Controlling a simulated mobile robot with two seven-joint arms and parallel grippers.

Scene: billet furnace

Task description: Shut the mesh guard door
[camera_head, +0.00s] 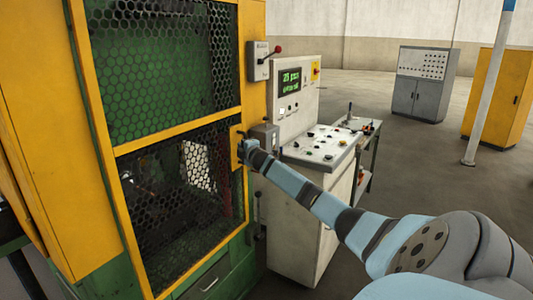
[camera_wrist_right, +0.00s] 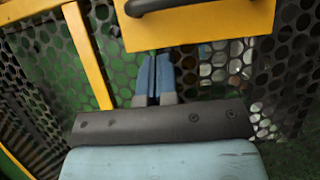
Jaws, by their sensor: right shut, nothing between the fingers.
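The mesh guard door (camera_head: 178,131) has a yellow frame, a yellow crossbar and dark hexagonal mesh. It covers the front of the green and yellow machine in the head view. Its right edge lies close to the yellow post; I cannot tell whether a gap remains. A yellow plate (camera_wrist_right: 200,28) with a dark handle (camera_wrist_right: 150,6) shows at the top of the right wrist view. My right gripper (camera_head: 246,147) is at the door's right edge, by this plate. Its blue fingers (camera_wrist_right: 156,62) are together and empty, tips just below or against the plate. My left gripper is out of view.
A pale control console (camera_head: 310,145) with a green display stands just right of the door, close to my right arm. A side table (camera_head: 357,125), grey cabinet (camera_head: 422,85) and yellow cabinet (camera_head: 497,95) stand farther right, with open floor between.

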